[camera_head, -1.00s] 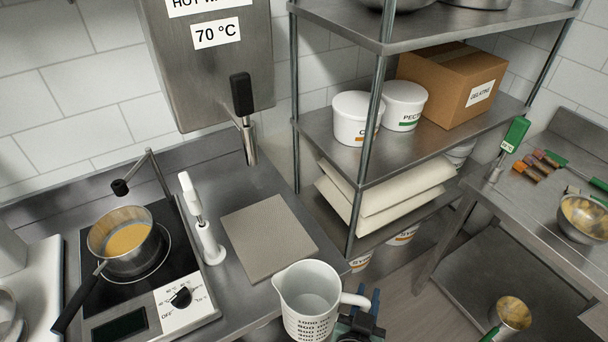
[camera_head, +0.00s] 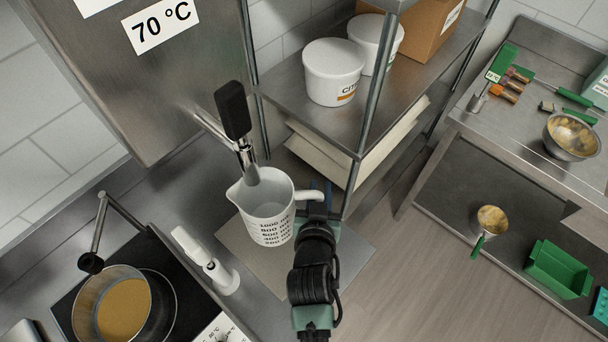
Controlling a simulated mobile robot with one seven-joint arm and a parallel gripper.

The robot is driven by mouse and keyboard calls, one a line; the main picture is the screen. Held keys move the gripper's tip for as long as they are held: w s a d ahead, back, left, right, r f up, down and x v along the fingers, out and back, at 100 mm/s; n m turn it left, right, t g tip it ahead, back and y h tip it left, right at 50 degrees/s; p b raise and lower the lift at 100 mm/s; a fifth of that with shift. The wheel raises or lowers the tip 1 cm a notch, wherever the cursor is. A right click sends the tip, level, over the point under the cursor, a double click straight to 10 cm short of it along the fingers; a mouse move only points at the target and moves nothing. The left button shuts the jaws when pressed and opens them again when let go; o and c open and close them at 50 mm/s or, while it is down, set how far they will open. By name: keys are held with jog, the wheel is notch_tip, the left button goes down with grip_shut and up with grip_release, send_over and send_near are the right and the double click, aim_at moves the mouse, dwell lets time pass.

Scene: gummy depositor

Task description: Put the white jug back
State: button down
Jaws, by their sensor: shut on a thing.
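The white jug (camera_head: 268,232) with black volume marks is upright in the camera_head view, in front of the hot water tank's tap. Its handle points right. My gripper (camera_head: 314,203) is at the handle and shut on it; its fingers are partly hidden by my wrist. The jug appears over the square grey mat (camera_head: 348,262) on the steel counter; I cannot tell whether it touches the mat. The tap's spout (camera_head: 250,174) overlaps the jug's rim in the picture. The inside of the jug looks pale, and I see no clear liquid.
The steel tank (camera_head: 165,75) with its black-handled tap stands behind the jug. A shelf rack post (camera_head: 362,140) is close on the right. A white handheld device (camera_head: 208,262) and a pot (camera_head: 122,308) on the hob are at the lower left.

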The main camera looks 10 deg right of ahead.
notch_tip(320, 180, down, 7)
jog(key=b, duration=0.5)
jog(key=shift+r+b, duration=0.15)
jog(key=shift+b, duration=0.2)
jog(key=shift+f+b, duration=0.55)
jog(key=c, duration=0.7)
grip_release()
jog(key=shift+s, duration=0.1)
jog(key=b+v, duration=0.2)
jog(key=v, duration=1)
jog(key=shift+s+a+r, duration=0.15)
jog(key=shift+s+r, duration=0.05)
jog(key=shift+s, duration=0.15)
